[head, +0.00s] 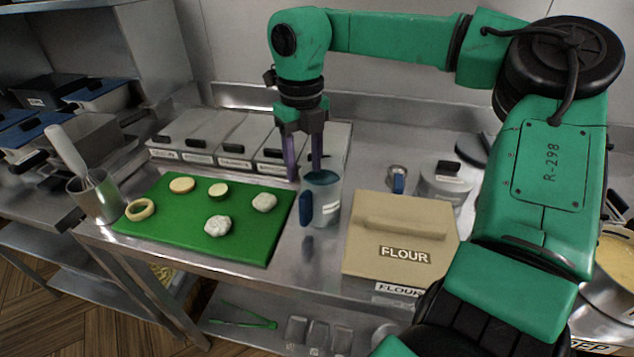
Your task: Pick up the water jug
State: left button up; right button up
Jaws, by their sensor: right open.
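The water jug (328,206) is a clear upright vessel with a blue lid or rim and a blue handle on its left side. It stands on the steel counter between the green board and the flour container. My right gripper (304,172) points straight down just above and behind the jug's top. Its two purple fingers are apart, with the left finger left of the jug and the right finger close to the jug's rim. I cannot tell whether that finger touches the jug. The gripper holds nothing. My left gripper is not in view.
A green board (176,232) with dough pieces and rings lies left of the jug. The beige flour container (398,262) stands close on its right. Lidded steel bins (225,140) line the back. A metal cup (97,200) with a utensil stands far left. A lidded pot (446,182) stands right.

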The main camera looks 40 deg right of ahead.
aim_at(305, 199)
notch_tip(305, 199, down, 9)
jog(key=shift+f+p, duration=0.1)
jog(key=shift+p, duration=0.4)
jog(key=shift+w+f, duration=0.15)
jog(key=shift+f, duration=0.2)
grip_shut()
dwell(0.8)
